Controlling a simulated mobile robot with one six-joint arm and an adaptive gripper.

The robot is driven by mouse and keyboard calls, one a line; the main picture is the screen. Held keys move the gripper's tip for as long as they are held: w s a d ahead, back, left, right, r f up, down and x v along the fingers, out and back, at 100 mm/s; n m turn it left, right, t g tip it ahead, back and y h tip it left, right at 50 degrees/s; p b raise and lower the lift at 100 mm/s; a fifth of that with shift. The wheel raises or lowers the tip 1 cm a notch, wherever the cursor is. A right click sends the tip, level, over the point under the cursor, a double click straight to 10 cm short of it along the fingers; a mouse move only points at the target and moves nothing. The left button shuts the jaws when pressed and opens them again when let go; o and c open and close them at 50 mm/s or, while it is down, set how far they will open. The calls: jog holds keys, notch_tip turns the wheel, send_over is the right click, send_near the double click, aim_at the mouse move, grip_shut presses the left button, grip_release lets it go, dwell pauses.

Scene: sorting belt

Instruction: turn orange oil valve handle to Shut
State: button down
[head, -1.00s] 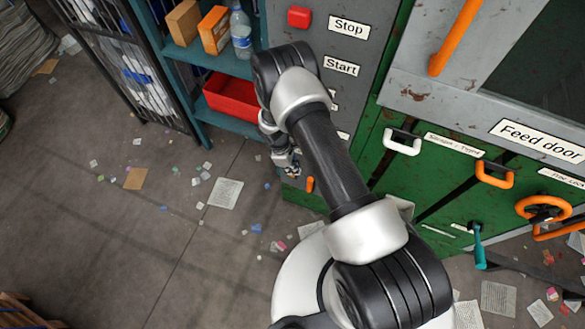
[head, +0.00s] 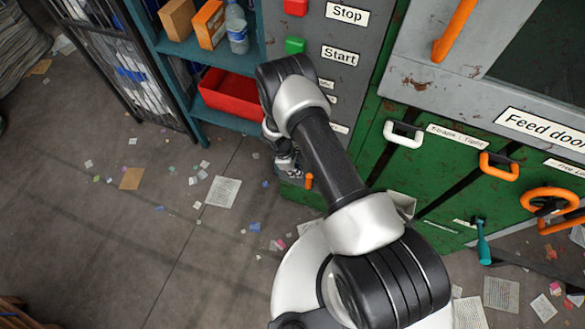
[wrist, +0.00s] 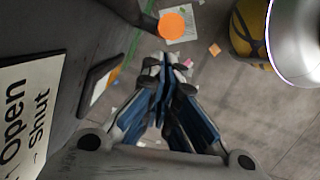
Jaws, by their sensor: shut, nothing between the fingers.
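The orange valve handle (head: 309,181) is a small upright grip low on the grey control panel, just right of my gripper (head: 288,166) in the head view. In the wrist view its round orange end (wrist: 172,24) shows beyond my fingertips on a dark stem. My gripper (wrist: 165,68) is shut and empty, with its fingertips pointing toward the handle; in the picture there is a gap between them. A white label (wrist: 30,112) reading Open and Shut is on the panel at the left of the wrist view. The handle's pivot is mostly hidden.
The red Stop button (head: 296,6) and green Start button (head: 295,46) sit higher on the panel. A shelf with a red bin (head: 232,95) stands to the left. A green cabinet with a white handle (head: 403,134) is to the right. Scraps litter the open floor.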

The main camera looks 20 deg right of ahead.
jog(key=x, duration=0.3)
jog(key=shift+b, duration=0.35)
jog(key=shift+r, duration=0.15)
jog(key=shift+s+d+r+t+y+p, duration=0.1)
jog(key=shift+d+t+y+p, duration=0.25)
jog(key=shift+p, duration=0.25)
